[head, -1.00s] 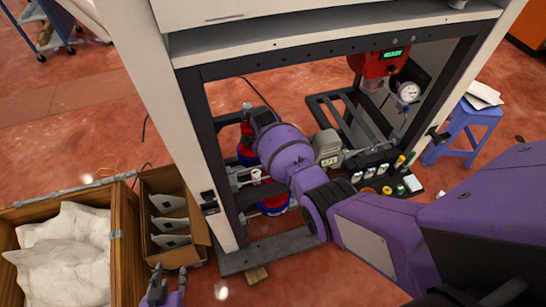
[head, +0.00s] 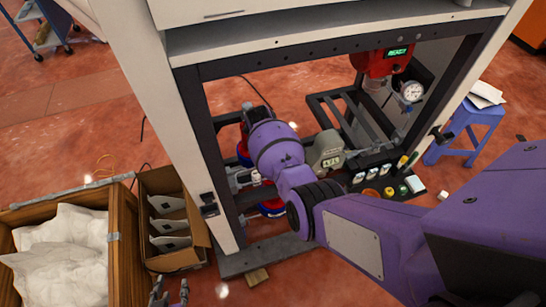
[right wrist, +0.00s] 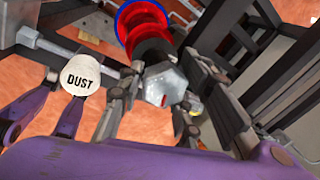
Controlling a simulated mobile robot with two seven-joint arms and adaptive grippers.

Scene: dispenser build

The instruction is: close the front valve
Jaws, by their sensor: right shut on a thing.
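In the right wrist view my right gripper (right wrist: 163,80) is shut on a grey hexagonal metal part (right wrist: 165,88) with a small red mark, which looks like the valve's knob. A red and blue round part (right wrist: 143,25) sits just behind it. In the head view my purple right arm reaches into the frame and hides its gripper and most of the valve. Pale pipe fittings (head: 242,178) and a red and blue part (head: 272,208) show beside the wrist. My left gripper (head: 169,292) is low at the left, its fingers apart and empty, clear of the frame.
A white round piece marked DUST (right wrist: 80,77) is close to the right gripper. A grey labelled box (head: 325,150) is right of my wrist. Dark frame posts (head: 213,150) border the opening. A wooden crate (head: 122,245) and cardboard box (head: 170,262) stand left.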

